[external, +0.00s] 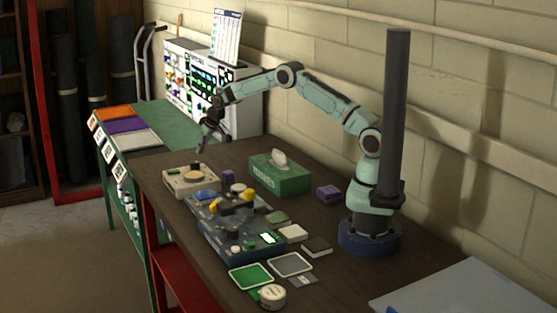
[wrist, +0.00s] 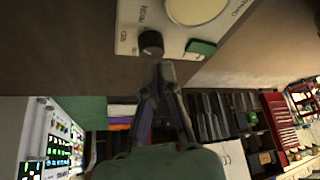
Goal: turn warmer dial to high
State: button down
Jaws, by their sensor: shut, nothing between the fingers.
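The warmer (external: 178,187) is a beige box with a pale round plate (external: 193,176) at the far end of the brown bench. In the wrist view its panel (wrist: 128,30) fills the top, with a black dial (wrist: 151,43), small lettering and a green switch (wrist: 201,48). The lettering is too small to read the dial setting surely. My gripper (wrist: 163,70) is shut and empty, its fingertips just below the dial in the wrist view. I cannot tell whether they touch it. In the external view my gripper (external: 202,149) hangs just beyond the warmer, pointing down.
A blue-grey device (external: 240,240) with knobs stands on the near side of the warmer. A green tissue box (external: 281,176) and a purple block (external: 328,193) are to the right. A white panel cabinet (external: 190,62) stands behind on a green table.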

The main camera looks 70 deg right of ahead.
aim_at(198, 169)
jog(key=shift+r, duration=0.5)
jog(key=shift+s+d+f, duration=0.1)
jog(key=shift+d+f, duration=0.2)
jog(key=shift+f, duration=0.7)
jog(key=shift+s+d+f, duration=0.1)
jog(key=shift+d+f, duration=0.25)
jog(key=shift+f, duration=0.65)
jog(key=shift+d+f, duration=0.3)
jog(key=shift+f, duration=0.7)
jog(key=shift+w, duration=0.35)
jog(key=shift+w+a, duration=0.15)
jog(key=shift+a, duration=0.4)
jog(key=shift+a, duration=0.1)
jog(key=shift+s+a, duration=0.1)
jog(key=shift+s, duration=0.25)
jog(key=shift+r, duration=3)
